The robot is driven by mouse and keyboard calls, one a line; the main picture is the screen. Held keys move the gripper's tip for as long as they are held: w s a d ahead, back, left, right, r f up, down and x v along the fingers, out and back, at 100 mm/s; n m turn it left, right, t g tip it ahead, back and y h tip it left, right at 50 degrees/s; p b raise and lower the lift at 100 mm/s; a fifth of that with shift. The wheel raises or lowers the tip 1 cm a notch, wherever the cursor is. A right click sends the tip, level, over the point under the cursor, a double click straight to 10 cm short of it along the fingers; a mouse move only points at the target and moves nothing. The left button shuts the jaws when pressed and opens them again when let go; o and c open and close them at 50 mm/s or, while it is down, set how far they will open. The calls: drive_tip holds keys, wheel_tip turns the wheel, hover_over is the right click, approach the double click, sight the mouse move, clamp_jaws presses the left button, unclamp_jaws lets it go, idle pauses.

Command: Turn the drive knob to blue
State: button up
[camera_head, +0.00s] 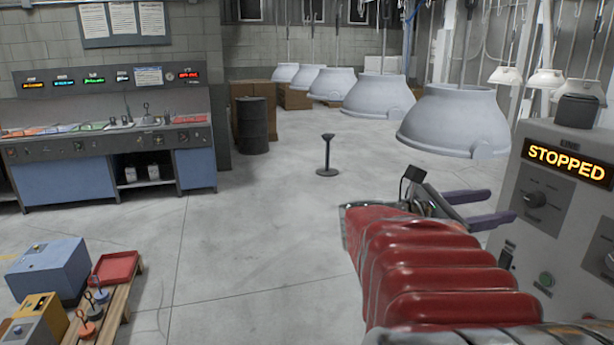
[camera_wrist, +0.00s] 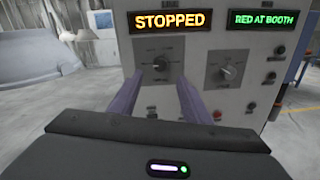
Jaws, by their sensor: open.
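A grey control cabinet (camera_head: 523,222) stands at the right in the head view. Its lit sign (camera_head: 566,163) reads STOPPED. A dark knob (camera_head: 536,199) sits on a dial plate below the sign. In the wrist view the same knob (camera_wrist: 160,64) is straight ahead, between and beyond my two purple fingers. A second knob (camera_wrist: 229,72) sits on another dial plate to its right, under a green sign (camera_wrist: 264,20) reading RED AT BOOTH. The dial lettering is too small to read, so I cannot tell which knob is the drive knob. My gripper (camera_head: 483,208) is open and empty, apart from the panel.
Several white hoods (camera_head: 456,122) hang in a row left of the cabinet. A low wooden stand (camera_head: 117,309) is at lower left, a workbench (camera_head: 65,180) at back left.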

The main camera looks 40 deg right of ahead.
sight(532, 202)
drive_tip(key=x, duration=0.9)
drive_tip(key=shift+s, duration=0.1)
drive_tip(key=shift+c, duration=0.5)
drive_tip(key=c, duration=0.9)
drive_tip(key=shift+c, duration=0.2)
drive_tip(key=shift+m, duration=0.5)
drive_tip(key=m, duration=0.5)
drive_tip(key=shift+s+a, duration=0.1)
drive_tip(key=m, duration=0.5)
drive_tip(key=shift+f+m, duration=0.1)
drive_tip(key=shift+m, duration=0.2)
